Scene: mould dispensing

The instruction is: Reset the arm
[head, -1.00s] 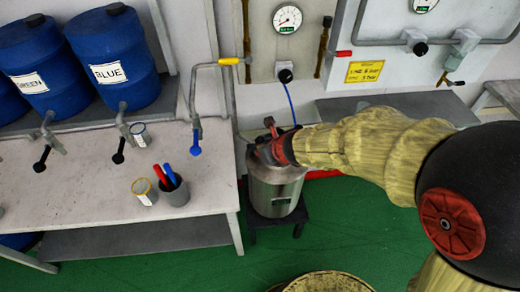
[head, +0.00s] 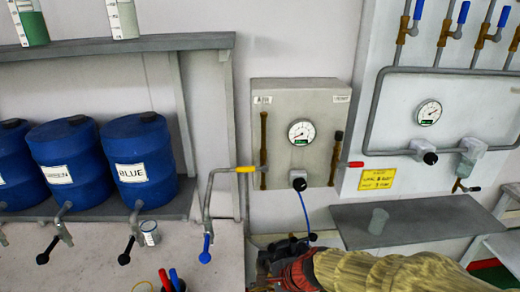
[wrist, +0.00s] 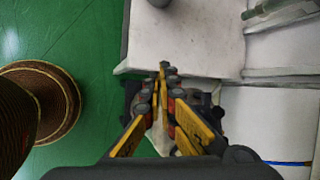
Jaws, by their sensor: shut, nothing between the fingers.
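My gripper (wrist: 163,70) shows in the wrist view with its yellow and black fingers converging to touching tips, shut and empty. Below it are the pale bench top (wrist: 200,45) and the green floor (wrist: 60,60). In the head view my arm, in a yellowish cover, comes in along the bottom edge, and my gripper (head: 268,262) is partly seen at its left end, below the grey gauge panel (head: 270,130). The fingertips are not clear there.
Blue barrels (head: 145,158) with taps stand on a shelf at left. A blue-handled tap (head: 206,248) hangs left of my gripper. A blue hose (head: 304,212) drops from the panel towards it. A grey shelf (head: 410,228) holding a clear cup (head: 378,221) is at right.

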